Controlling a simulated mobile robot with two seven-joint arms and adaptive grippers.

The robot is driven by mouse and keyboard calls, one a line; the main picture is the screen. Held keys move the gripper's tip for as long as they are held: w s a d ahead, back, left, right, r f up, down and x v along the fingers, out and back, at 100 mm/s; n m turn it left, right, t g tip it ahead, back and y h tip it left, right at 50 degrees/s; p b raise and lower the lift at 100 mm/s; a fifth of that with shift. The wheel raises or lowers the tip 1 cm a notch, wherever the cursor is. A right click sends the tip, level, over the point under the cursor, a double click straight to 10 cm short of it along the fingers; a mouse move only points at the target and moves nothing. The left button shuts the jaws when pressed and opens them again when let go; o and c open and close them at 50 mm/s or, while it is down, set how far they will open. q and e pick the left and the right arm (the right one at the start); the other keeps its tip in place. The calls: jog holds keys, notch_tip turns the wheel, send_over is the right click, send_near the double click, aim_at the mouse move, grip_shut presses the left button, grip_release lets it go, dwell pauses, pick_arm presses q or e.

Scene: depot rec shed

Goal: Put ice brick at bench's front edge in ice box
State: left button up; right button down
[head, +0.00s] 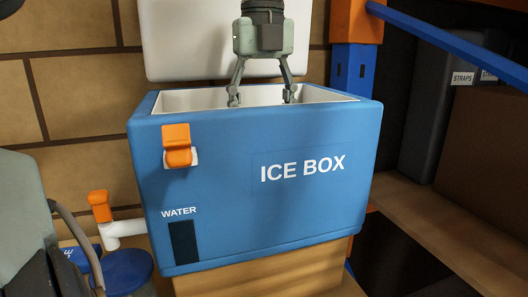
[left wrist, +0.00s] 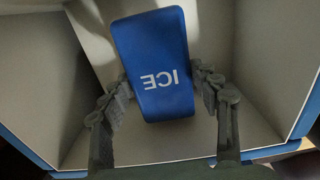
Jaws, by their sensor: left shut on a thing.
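The ice box (head: 225,215) is a blue chest with a white inside, and its lid (head: 185,40) stands open behind it. My left gripper (head: 262,96) points down into the open top, with its fingertips at about rim height. In the left wrist view, the blue ice brick (left wrist: 152,50), marked ICE, is between the fingers of my left gripper, which is shut on it. White inner walls (left wrist: 38,80) of the box surround the brick. I cannot tell whether it touches the floor. In the head view the front wall hides the brick. My right gripper is not in view.
An orange latch (head: 177,145) is on the box's front. A white pipe with an orange tap (head: 100,207) and a blue round lid (head: 125,270) are at the lower left. An orange and blue rack post (head: 354,70) stands behind, right. A brown shelf (head: 440,225) is at the right.

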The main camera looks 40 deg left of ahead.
pick_arm(q)
jog(key=shift+f, duration=2.9)
jog(key=shift+f, duration=0.1)
jog(key=o, duration=1.4)
jog(key=shift+o, duration=0.2)
notch_tip(320, 180, up, 12)
jog(key=shift+r, duration=0.1)
